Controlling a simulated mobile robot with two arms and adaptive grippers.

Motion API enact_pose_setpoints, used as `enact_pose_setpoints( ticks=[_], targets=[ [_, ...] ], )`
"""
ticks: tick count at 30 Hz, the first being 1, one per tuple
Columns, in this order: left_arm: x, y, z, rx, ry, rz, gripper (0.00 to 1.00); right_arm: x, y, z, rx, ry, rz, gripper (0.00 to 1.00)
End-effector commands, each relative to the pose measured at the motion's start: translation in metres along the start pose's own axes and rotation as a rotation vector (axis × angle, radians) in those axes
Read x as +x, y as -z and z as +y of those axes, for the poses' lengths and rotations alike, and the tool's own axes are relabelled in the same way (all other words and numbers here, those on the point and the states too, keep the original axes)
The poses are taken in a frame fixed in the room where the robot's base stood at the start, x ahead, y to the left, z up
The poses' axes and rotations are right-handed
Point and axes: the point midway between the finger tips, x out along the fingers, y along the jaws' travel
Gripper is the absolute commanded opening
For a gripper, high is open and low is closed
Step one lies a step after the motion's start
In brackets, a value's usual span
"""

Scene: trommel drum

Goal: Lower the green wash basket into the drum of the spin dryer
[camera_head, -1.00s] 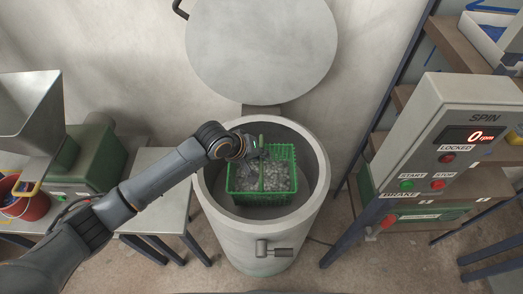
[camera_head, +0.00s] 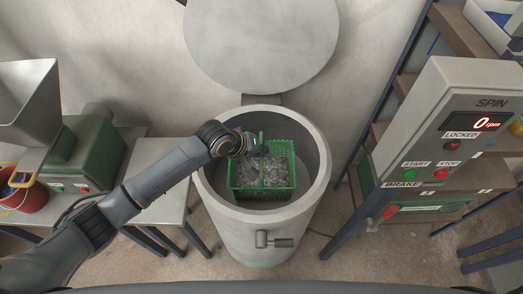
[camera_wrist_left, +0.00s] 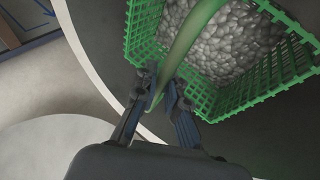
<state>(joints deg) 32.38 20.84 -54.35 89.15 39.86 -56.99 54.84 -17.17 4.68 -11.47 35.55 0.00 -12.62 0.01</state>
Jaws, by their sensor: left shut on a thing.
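The green wash basket (camera_head: 276,190) hangs inside the mouth of the spin dryer's drum (camera_head: 310,165), filled with grey pebble-like pieces. My left gripper (camera_head: 252,150) is shut on the basket's arched handle (camera_head: 261,172) from the left. In the left wrist view the fingers (camera_wrist_left: 162,95) close around the green handle (camera_wrist_left: 188,40), and the basket's mesh wall (camera_wrist_left: 245,105) shows beyond them, inside the pale drum rim. The drum floor under the basket is mostly hidden. My right gripper is not in view.
The round lid (camera_head: 262,45) stands open behind the drum. A control box (camera_head: 450,130) reads 0 rpm at the right, on a blue frame. A side table (camera_head: 160,205), a green machine with a hopper (camera_head: 28,100) and a red bucket (camera_head: 30,198) are at the left.

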Motion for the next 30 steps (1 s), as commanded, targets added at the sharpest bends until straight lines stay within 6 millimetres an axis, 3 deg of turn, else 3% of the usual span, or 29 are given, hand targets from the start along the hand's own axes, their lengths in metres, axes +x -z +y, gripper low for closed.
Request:
enact_pose_setpoints(
  ticks=[14, 15, 18, 19, 30],
  targets=[
    [0.0043, -0.0007, -0.0015, 0.001, -0.004, 0.003, 0.0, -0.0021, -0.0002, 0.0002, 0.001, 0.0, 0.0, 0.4],
    [0.0043, -0.0007, -0.0015, 0.001, -0.004, 0.003, 0.14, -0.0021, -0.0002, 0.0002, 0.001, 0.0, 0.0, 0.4],
    [0.0044, -0.001, -0.0019, 0.001, -0.003, 0.002, 0.35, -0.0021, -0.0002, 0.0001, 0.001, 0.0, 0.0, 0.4],
    [0.0045, -0.0011, -0.002, 0.001, -0.003, 0.002, 0.37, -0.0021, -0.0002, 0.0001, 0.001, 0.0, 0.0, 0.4],
    [0.0057, -0.0028, -0.0043, 0.0, 0.002, -0.002, 0.37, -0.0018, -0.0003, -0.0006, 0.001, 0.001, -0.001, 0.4]
  ],
)
